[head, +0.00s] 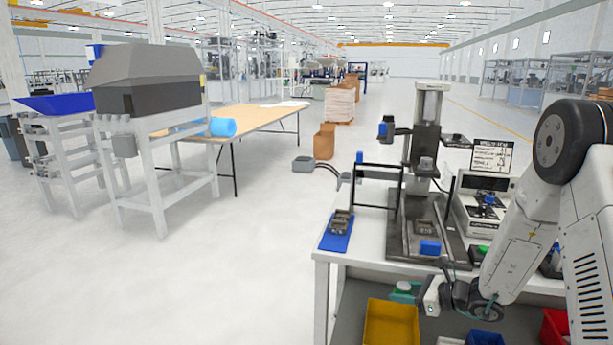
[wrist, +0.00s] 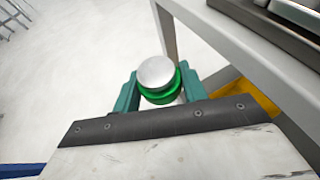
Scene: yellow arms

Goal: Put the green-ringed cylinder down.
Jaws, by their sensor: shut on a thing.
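The green-ringed cylinder (wrist: 156,74) has a pale silver round top and a bright green ring. In the wrist view it sits between the two teal fingers of my gripper (wrist: 158,92), which is shut on it. Its lower part is hidden by my gripper. In the head view my gripper (head: 405,291) is at the front of the workbench, above the shelf with bins, and the green-and-white top of the cylinder (head: 403,286) shows at the fingers. I cannot see a surface touching its underside.
The white workbench (head: 335,257) carries a press stand (head: 425,150), a blue mat (head: 338,234) and a blue block (head: 430,247). A yellow bin (head: 390,325) lies below, with blue (head: 485,338) and red (head: 555,327) bins to its right. Open floor (head: 230,280) lies left.

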